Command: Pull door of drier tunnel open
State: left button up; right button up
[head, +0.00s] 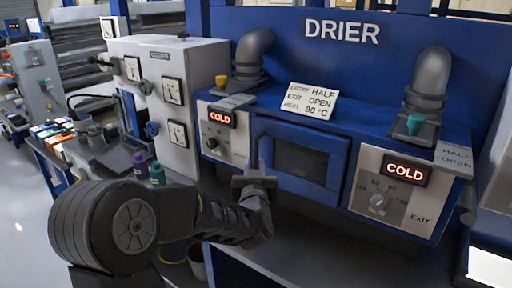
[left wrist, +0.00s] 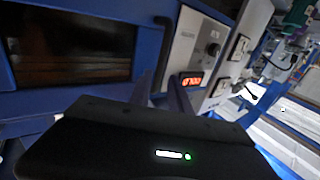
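The drier's blue door (head: 318,183) has a dark window and sits closed in the front of the drier (head: 375,135), between two grey panels. In the left wrist view the door's window (left wrist: 70,48) fills the upper left, and a dark vertical handle bar (left wrist: 163,50) stands at its right side. My left gripper (head: 254,168) is in front of the door's left edge, its fingers pointing at the drier. In the left wrist view its fingers (left wrist: 162,95) are apart, near the lower part of the bar; contact cannot be told. My right gripper is out of view.
Panels with red COLD displays flank the door: the left panel (head: 214,140) and the right panel (head: 390,192). A card (head: 310,103) reads half open. A grey cabinet with gauges (head: 165,70) stands left. Purple and green bottles (head: 157,174) are near my left arm.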

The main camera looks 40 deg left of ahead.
aim_at(256, 154)
pick_arm(q)
jog(key=p+x, duration=0.1)
jog(key=x, duration=0.6)
jog(key=shift+w+a, duration=0.1)
jog(key=shift+w, duration=0.05)
dwell(0.3)
grip_shut()
jog(key=shift+r, duration=0.1)
dwell(1.3)
